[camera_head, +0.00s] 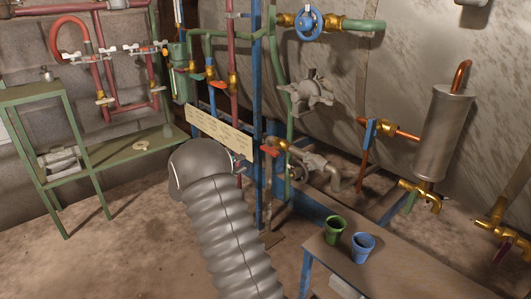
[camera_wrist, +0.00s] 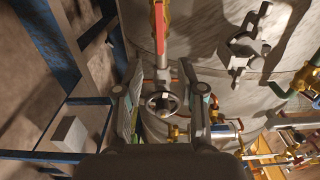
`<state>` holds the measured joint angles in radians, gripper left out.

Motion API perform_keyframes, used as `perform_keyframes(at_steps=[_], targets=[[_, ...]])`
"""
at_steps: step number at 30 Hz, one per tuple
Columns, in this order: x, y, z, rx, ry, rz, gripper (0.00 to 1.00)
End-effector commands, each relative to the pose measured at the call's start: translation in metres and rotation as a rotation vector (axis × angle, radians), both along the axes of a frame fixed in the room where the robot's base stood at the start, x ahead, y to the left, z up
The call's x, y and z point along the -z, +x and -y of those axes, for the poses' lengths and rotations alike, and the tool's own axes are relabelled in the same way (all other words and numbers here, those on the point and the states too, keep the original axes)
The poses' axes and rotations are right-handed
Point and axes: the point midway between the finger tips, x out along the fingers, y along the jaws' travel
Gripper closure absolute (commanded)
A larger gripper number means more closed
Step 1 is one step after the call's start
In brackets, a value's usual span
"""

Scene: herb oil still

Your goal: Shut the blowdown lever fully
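In the wrist view a red lever (camera_wrist: 158,30) lies lengthwise along a pipe at the top, with brass fittings by it. I cannot read a label naming it as the blowdown lever. My gripper (camera_wrist: 162,78) is open, its two fingers apart with nothing held. A small round handwheel (camera_wrist: 162,103) shows between the fingers; whether it touches them I cannot tell. The red lever is beyond the fingertips. In the head view a red-handled brass valve (camera_head: 270,150) stands right of my arm; I cannot tell whether it is the same lever. My arm hides the gripper there.
A signboard (camera_head: 219,132) with unreadable writing hangs above my arm. A blue post (camera_head: 257,80) and several pipes crowd the middle. A bench (camera_head: 400,262) holds a green cup (camera_head: 335,228) and a blue cup (camera_head: 363,246). A green shelf (camera_head: 128,150) stands left; floor at lower left is clear.

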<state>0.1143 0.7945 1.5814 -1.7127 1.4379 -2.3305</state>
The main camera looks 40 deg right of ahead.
Motion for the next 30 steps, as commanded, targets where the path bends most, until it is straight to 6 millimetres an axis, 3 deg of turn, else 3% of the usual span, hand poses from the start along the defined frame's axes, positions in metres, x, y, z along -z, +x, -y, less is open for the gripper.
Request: perform_keyframes(at_steps=[18, 24, 30], targets=[[0.000, 0.007, 0.107, 0.003, 0.002, 0.003, 0.61], [0.000, 0.009, 0.123, 0.002, 0.001, 0.004, 0.61], [0.000, 0.009, 0.126, 0.001, 0.002, 0.003, 0.61]])
